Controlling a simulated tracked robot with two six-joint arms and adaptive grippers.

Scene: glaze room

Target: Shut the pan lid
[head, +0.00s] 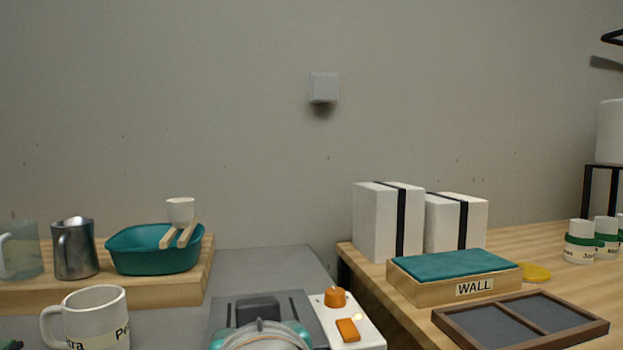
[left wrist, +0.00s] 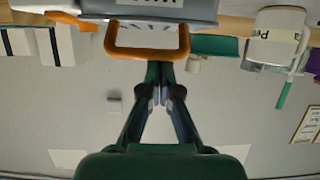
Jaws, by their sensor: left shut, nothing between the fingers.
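A grey unit (head: 223,312) with a dark inset sits at the bottom centre of the head view, cut by the frame edge. In the left wrist view, which is upside down, a grey lettered part, apparently the pan lid (left wrist: 203,10), carries an orange loop handle (left wrist: 147,54). How far the lid is open I cannot tell. My left gripper (left wrist: 159,72) is shut and empty, its tips close to the handle bar; contact is unclear. A rounded grey-and-teal thing covers the front of the unit in the head view; I cannot tell what it is. My right gripper is not in view.
A white panel with an orange knob (head: 336,297) adjoins the unit on the right. A white mug (head: 97,318) stands left. A teal basin (head: 155,250) and metal jug (head: 75,250) sit behind it. A WALL-labelled box (head: 430,289) and dark tray (head: 450,318) lie right.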

